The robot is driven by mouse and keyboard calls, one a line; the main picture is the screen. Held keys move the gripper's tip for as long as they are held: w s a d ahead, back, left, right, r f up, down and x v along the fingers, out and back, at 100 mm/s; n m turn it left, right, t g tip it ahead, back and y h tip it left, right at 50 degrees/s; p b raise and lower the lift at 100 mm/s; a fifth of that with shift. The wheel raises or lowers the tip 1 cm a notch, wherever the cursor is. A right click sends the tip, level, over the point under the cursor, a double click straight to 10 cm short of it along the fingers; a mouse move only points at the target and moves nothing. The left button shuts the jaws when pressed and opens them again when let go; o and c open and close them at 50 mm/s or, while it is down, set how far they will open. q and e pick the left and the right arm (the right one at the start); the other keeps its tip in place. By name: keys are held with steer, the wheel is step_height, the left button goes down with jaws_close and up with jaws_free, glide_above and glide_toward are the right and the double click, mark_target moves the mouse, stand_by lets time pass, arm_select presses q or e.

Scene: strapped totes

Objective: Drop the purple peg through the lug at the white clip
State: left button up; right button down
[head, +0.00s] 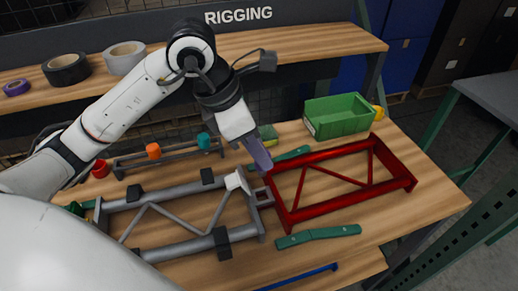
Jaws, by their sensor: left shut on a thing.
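My left gripper (244,132) is shut on the purple peg (260,154). It holds the peg tilted, its lower end pointing down right, above the gap between the two frames. The white clip (234,181) sits on the right end of the grey tube frame (180,246). A grey lug (263,196) lies beside the clip, where the grey frame meets the red frame (345,204). The peg's lower end appears above and behind the lug; I cannot tell the exact gap. My right gripper is not in view.
A rack holds an orange piece (153,151) and a teal piece (203,141) behind the grey frame. A green bin (338,116) stands at the back right. Green bars (318,236) lie near the red frame. A blue rod (300,279) lies at the front edge.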

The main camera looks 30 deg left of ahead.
mark_target(259, 174)
arm_select(q)
steer(key=shift+f, duration=0.15)
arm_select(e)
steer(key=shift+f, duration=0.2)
